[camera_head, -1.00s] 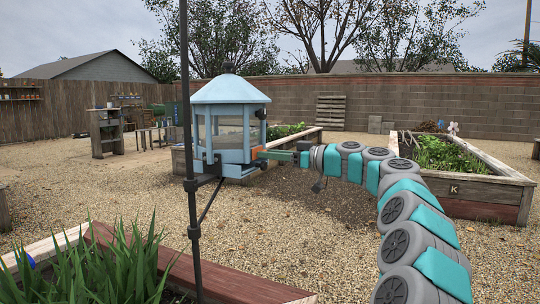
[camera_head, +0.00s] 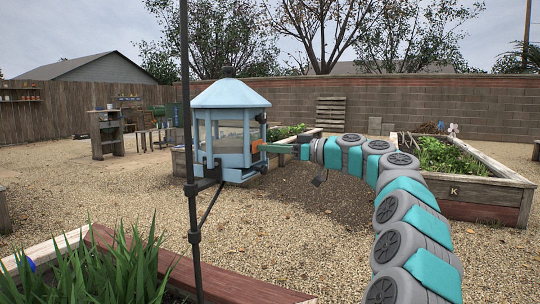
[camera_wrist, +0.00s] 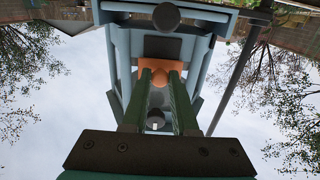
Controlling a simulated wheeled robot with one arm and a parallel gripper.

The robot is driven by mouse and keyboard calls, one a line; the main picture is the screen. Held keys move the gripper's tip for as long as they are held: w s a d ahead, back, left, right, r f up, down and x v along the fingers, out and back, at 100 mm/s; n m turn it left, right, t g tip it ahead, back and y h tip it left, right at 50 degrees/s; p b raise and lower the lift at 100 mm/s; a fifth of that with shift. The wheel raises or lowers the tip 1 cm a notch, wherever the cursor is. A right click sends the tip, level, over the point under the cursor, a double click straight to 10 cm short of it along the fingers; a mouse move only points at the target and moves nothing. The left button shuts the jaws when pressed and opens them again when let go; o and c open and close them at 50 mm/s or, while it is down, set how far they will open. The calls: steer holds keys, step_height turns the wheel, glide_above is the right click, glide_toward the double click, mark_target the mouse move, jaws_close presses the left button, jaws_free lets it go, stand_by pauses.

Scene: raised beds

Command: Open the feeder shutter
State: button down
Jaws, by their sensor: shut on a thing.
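The light-blue bird feeder (camera_head: 230,95) hangs on a dark pole, with a pointed roof and a windowed body. An orange handle (camera_head: 256,146) sits on its right side, low on the body. My gripper (camera_head: 264,147) reaches it from the right, with green fingers shut on the handle. In the wrist view, which looks upside down, the orange handle (camera_wrist: 158,68) lies between the fingertips. A dark panel (camera_wrist: 162,47) shows just beyond the handle there. The shutter's own edges are too small to make out.
The dark pole (camera_head: 186,100) stands at the feeder's left. Raised beds (camera_head: 485,190) stand at right, behind the feeder, and in the front left with green plants (camera_head: 105,270). Gravel lies open below my arm. A round dark knob (camera_wrist: 166,17) is on the feeder.

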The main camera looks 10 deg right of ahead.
steer(key=shift+r, duration=0.5)
steer(key=c, duration=0.7)
jaws_free()
steer(key=shift+d+f, duration=0.1)
steer(key=v, duration=0.7)
steer(key=shift+s+d+b, duration=0.2)
steer(key=shift+s+b, duration=0.05)
steer(key=shift+b, duration=0.05)
